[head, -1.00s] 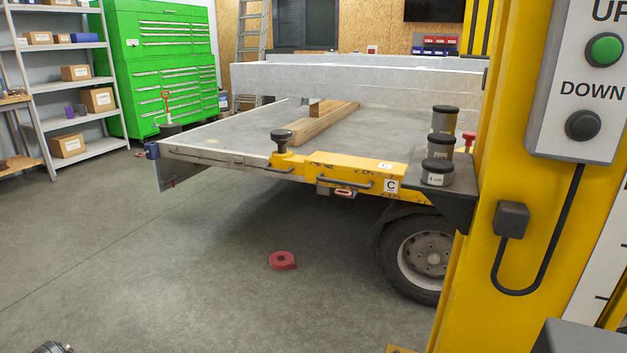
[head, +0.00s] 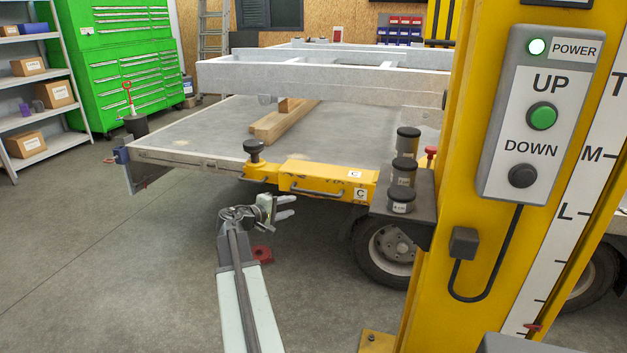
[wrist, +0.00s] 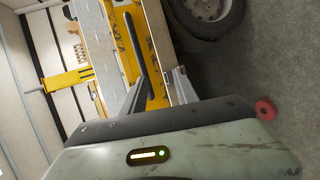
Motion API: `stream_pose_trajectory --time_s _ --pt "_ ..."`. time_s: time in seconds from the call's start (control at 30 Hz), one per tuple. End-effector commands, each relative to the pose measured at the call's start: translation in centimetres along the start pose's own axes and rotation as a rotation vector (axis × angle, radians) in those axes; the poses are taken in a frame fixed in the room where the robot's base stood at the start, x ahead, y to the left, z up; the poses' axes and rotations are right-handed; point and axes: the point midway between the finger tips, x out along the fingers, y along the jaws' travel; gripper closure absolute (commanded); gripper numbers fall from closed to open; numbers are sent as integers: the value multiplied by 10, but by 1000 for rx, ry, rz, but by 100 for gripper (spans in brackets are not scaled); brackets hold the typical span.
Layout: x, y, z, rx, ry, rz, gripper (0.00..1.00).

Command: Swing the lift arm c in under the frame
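The yellow lift arm c (head: 325,180) has a "C" label and a grey handle bar (head: 318,191) on its near side. It runs along the near edge of the flatbed, with a round black pad (head: 255,148) upright at its left end. The grey metal frame (head: 310,78) sits higher and farther back. My gripper (head: 288,207) is open and empty, below and in front of the arm's left part. In the wrist view, my gripper (wrist: 163,78) has its fingers apart, with the yellow arm (wrist: 153,88) and dark handle bar (wrist: 134,45) beyond them.
A yellow post (head: 440,250) carries a control box (head: 541,115) with UP and DOWN buttons at the right. Several black-capped cylinders (head: 404,172) stand on a dark shelf. A wheel (head: 385,250) is below. A red roll (head: 262,254) lies on the floor. Floor at left is clear.

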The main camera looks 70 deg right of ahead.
Motion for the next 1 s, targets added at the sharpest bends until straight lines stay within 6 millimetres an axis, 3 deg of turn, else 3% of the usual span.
stream_pose_trajectory --time_s 0.03,0.13,0.37,0.8,1.0 --pt "14 20 10 -18 -18 33 64" --pt "27 33 21 -41 -33 69 64" --pt "35 33 22 -44 -34 74 64" --pt "102 36 22 -43 -33 72 64" --pt "105 38 23 -43 -32 72 64"
